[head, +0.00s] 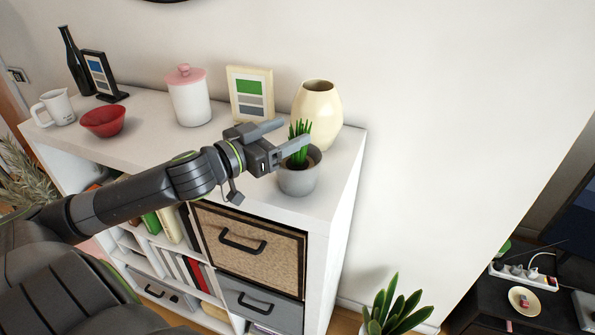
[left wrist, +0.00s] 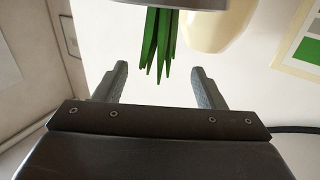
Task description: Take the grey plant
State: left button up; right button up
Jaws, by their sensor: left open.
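The grey plant is a grey pot (head: 298,179) with spiky green leaves (head: 301,134), standing upright on the right end of the white shelf top (head: 240,185). My left gripper (head: 293,136) is open at the height of the leaves, just above the pot. In the left wrist view the picture is turned over: the pot (left wrist: 170,4) shows at the top edge, and the green leaves (left wrist: 160,42) hang toward the gap of my open left gripper (left wrist: 158,82). Nothing is held between the fingers. My right gripper is not in view.
A cream vase (head: 318,104) stands close behind the plant, also in the wrist view (left wrist: 215,25). A framed card (head: 250,95), a pink-lidded jar (head: 189,97), a red bowl (head: 103,121), a white jug (head: 57,107) and a dark bottle (head: 75,62) stand farther left.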

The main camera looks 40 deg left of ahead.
aim_at(305, 124)
pick_arm(q)
jog(key=shift+w, duration=0.1)
jog(key=shift+x, duration=2.5)
jog(key=shift+f, duration=0.1)
grip_shut()
